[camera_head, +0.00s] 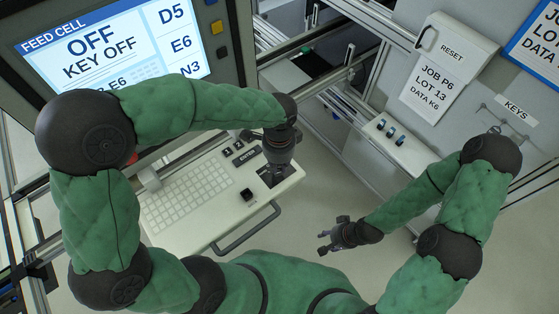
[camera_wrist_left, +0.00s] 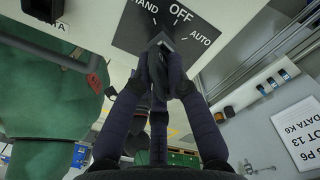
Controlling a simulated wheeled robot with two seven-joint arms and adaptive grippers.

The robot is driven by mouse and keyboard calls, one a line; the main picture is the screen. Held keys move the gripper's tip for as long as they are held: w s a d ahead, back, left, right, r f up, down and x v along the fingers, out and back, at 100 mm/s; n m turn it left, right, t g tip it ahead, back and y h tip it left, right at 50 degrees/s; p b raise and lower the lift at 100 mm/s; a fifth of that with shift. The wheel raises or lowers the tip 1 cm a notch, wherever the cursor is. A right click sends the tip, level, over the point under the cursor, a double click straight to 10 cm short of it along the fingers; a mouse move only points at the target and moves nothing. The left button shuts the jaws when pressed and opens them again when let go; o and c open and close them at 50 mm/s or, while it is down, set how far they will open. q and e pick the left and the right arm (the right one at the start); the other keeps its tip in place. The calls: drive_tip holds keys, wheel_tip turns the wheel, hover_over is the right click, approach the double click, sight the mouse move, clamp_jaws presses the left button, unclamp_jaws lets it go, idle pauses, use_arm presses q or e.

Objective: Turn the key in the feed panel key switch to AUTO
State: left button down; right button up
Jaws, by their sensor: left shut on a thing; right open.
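The key switch plate (camera_wrist_left: 132,38) is dark, with HAND, OFF and AUTO marked around the switch in the left wrist view. It lies on the right part of the pale control panel (camera_head: 222,212) in the head view. My left gripper (camera_wrist_left: 162,62) is shut at the switch, on what appears to be the key (camera_wrist_left: 163,39). Its fingers hide most of the key, and I cannot tell its angle clearly. My right gripper (camera_head: 327,241) is open and empty, above the floor right of the panel. The screen (camera_head: 112,47) reads OFF, KEY OFF.
A keyboard (camera_head: 187,196), a black knob (camera_head: 247,194) and a front handle (camera_head: 247,232) are on the panel. A white box with blue switches (camera_head: 390,131) stands to the right. A RESET sign (camera_head: 440,65) and a KEYS label (camera_head: 516,108) hang on the grey cabinet.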

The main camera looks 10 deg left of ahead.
use_arm(q)
drive_tip(key=m+p, duration=0.1)
drive_tip(key=m, duration=0.1)
drive_tip(key=shift+r+m, duration=0.1)
drive_tip(key=shift+m, duration=0.2)
drive_tip(key=c, duration=0.7)
unclamp_jaws()
drive_tip(key=shift+r+p, duration=2.65)
drive_tip(key=shift+r, duration=0.8)
